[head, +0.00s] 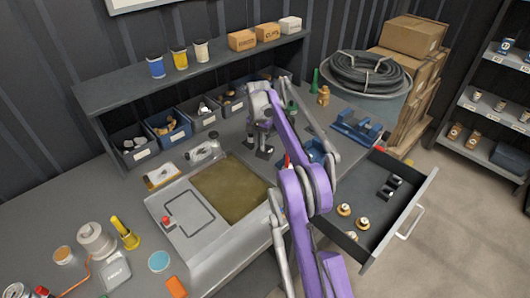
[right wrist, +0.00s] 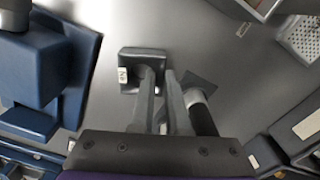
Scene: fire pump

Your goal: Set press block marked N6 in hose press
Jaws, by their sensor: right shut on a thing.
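My right gripper (right wrist: 160,78) is shut on a dark press block (right wrist: 142,56), which has a small white tag reading N6 in the right wrist view. The block is close above the grey worktop; I cannot tell whether it touches it. In the head view my right gripper (head: 262,138) is over the back of the worktop. A blue press-like device (right wrist: 45,65) stands left of the block in the right wrist view, apart from it. In the head view a blue device (head: 356,127) stands at the worktop's right end. Which blue device is the hose press is unclear. My left gripper is out of view.
An open drawer (head: 403,215) at the right holds dark blocks (head: 391,187) and brass fittings (head: 344,209). Several bins (head: 134,145) line the shelf. A grey tray (head: 190,222) stands in front. A black post (right wrist: 203,115) stands right of my fingers.

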